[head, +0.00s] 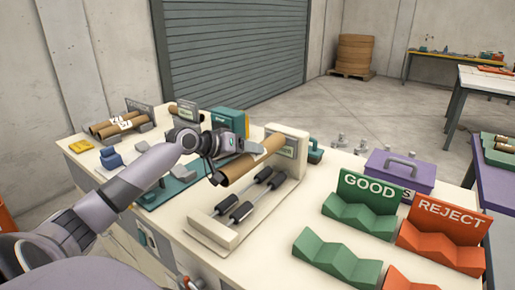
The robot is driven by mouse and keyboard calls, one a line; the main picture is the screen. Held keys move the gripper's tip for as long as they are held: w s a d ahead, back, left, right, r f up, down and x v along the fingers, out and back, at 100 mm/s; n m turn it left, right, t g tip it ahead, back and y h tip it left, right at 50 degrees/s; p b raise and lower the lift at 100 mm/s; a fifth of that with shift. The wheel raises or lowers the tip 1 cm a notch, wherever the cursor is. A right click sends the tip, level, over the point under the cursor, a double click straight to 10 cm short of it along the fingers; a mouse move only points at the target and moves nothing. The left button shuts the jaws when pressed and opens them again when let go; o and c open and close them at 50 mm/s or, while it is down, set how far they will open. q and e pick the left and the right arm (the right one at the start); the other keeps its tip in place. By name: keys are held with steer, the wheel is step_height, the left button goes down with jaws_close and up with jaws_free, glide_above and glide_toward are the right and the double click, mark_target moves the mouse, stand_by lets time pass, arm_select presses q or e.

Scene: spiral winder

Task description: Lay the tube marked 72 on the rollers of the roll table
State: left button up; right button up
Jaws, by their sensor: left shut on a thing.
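A brown cardboard tube (240,172) is held at a slant above the roll table (212,232). My left gripper (254,151) is shut on it, with a grey finger against its upper side. The tube's far end is close to the upright end plate of the roll table; I cannot tell if they touch. No mark can be read on the tube. The black rollers (241,211) show bare below and to the right of the tube, and it appears to be apart from them. My right gripper is not in view.
A rack at the left holds more brown tubes (118,125) with white labels. Green GOOD trays (345,212) and red REJECT trays (440,246) stand at the right. A purple box (398,172) is behind them. Teal equipment (230,120) stands behind my left gripper.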

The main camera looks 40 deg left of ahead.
arm_select(q)
steer(key=shift+s+f+b, duration=0.15)
steer(key=shift+f+b, duration=0.55)
steer(key=shift+b, duration=0.05)
step_height(320, 180, down, 6)
steer(key=b, duration=0.4)
steer(key=shift+f+b, duration=0.15)
steer(key=shift+b, duration=0.15)
steer(key=shift+f, duration=0.35)
steer(key=o, duration=1.4)
steer(key=shift+c, duration=0.2)
steer(key=shift+s, duration=0.1)
